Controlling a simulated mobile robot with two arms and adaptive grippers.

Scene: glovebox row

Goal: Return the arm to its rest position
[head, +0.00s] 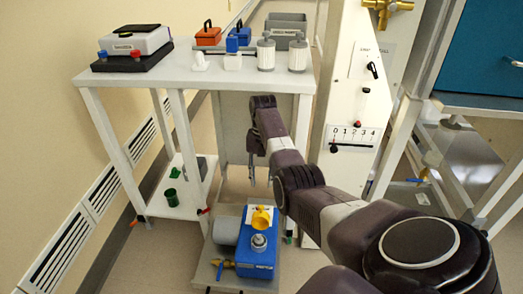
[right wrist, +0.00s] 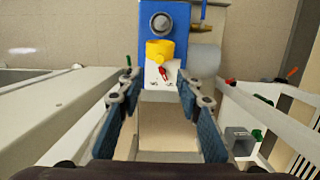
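My right arm reaches in from the lower right of the head view. My right gripper (head: 262,172) hangs down in front of the white bench, above and behind the blue pump (head: 256,258). In the right wrist view its two blue-padded fingers (right wrist: 158,92) stand wide apart with nothing between them. The pump (right wrist: 178,12) with its yellow part (right wrist: 160,51) lies beyond the fingertips, apart from them. My left gripper is not in view.
The white bench (head: 200,75) carries an instrument (head: 135,47), toolboxes and grey-white canisters (head: 266,52). A panel with a 0-4 scale (head: 352,135) stands close to my arm's right. A lower shelf (head: 180,195) holds a green cup (head: 171,197). A metal rack (head: 465,160) stands at right.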

